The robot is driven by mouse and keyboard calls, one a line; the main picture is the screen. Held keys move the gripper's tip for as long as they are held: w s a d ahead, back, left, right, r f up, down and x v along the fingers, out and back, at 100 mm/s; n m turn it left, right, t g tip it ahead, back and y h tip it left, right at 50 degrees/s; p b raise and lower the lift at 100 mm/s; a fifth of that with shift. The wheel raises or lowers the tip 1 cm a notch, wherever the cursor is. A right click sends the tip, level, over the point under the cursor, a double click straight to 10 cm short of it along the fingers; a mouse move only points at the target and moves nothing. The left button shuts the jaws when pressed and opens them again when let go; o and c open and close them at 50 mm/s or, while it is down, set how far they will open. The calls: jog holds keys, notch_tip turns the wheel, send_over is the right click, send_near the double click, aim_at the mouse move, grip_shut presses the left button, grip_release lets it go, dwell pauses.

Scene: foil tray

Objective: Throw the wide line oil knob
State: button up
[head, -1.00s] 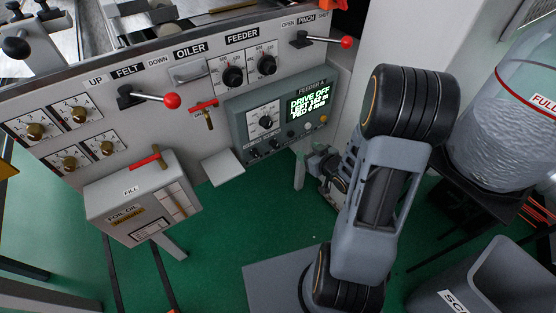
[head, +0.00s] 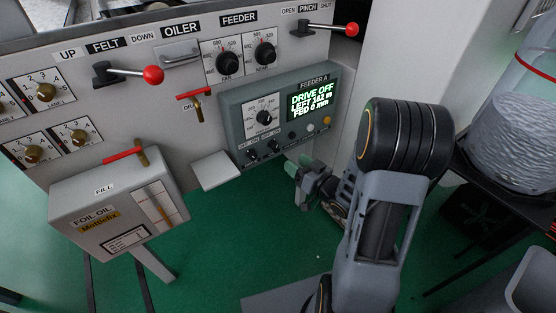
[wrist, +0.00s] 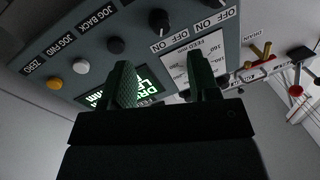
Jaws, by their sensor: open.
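No label that reads as wide line oil can be made out. Two small dark knobs, a left one (head: 252,154) and a right one (head: 274,147), sit low on the grey Feeder A box (head: 231,122), with small OFF and ON marks. One dark knob (wrist: 159,20) shows in the wrist view near ON and OFF lettering. Brass knobs, an upper one (head: 46,92) and a lower one (head: 78,137), sit on numbered dials at the left; their captions are too small to read. My gripper (head: 303,187) is open and empty, below and right of the box. Its green fingers (wrist: 162,75) show apart in the wrist view.
A grey ledge (head: 216,170) juts out below the box. The foil oil box (head: 112,208) stands at the left. Red-ball levers for felt (head: 153,75) and pinch (head: 351,30) stick out. A clear tank (head: 510,110) stands right. Green floor (head: 225,235) is open.

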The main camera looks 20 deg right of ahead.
aim_at(276, 148)
jog(key=b+x, duration=0.1)
jog(key=x, duration=0.7)
jog(key=shift+w+a, duration=0.15)
jog(key=shift+w, duration=0.1)
jog(key=shift+a, duration=0.1)
jog(key=c, duration=0.9)
jog(key=shift+n, duration=0.3)
jog(key=shift+n+b, duration=0.8)
jog(key=shift+n, duration=0.2)
jog(key=n+b, duration=0.2)
jog(key=n, duration=0.1)
jog(key=shift+g+h, duration=0.3)
jog(key=n+h+b, duration=0.1)
jog(key=n+b, duration=0.3)
jog(key=n, duration=0.1)
jog(key=shift+r, duration=0.15)
jog(key=shift+n, duration=0.4)
